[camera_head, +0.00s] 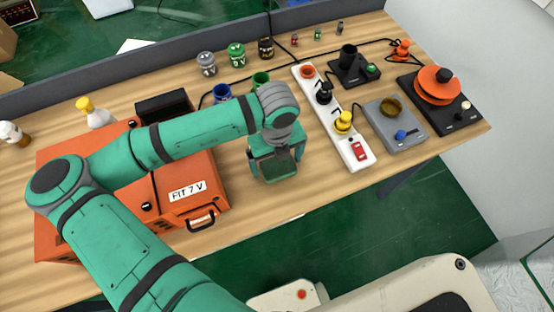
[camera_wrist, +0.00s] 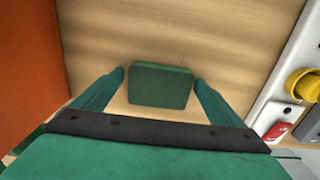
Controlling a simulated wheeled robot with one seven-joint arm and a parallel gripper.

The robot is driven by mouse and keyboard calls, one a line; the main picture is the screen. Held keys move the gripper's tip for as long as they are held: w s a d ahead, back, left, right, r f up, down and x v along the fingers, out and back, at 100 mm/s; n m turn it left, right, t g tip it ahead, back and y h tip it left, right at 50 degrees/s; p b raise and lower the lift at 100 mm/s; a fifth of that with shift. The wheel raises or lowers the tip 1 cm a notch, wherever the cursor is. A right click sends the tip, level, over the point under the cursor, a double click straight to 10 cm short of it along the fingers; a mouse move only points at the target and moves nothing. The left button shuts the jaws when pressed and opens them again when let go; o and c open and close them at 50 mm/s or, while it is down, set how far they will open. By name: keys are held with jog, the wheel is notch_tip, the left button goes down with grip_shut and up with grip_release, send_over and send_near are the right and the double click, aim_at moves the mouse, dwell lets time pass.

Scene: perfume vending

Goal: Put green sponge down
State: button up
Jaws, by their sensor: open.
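The green sponge (camera_wrist: 160,88) is a dark green block on the wooden table, seen between my two fingers in the wrist view. My gripper (camera_wrist: 159,78) is open, with a gap between each finger and the sponge. In the head view my gripper (camera_head: 275,155) points down over the table's front part, between the orange box and the white power strip. There the sponge is largely covered by my gripper and hard to tell from it.
The orange box (camera_head: 185,190) stands left of my gripper. The white power strip (camera_head: 333,115) with a yellow plug (camera_head: 343,122) lies to the right. Cups and cans stand behind. The table's front edge is close.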

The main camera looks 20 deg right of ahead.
aim_at(277, 163)
notch_tip(277, 163, up, 12)
jog(key=shift+s+r, duration=0.15)
dwell(0.4)
dwell(0.5)
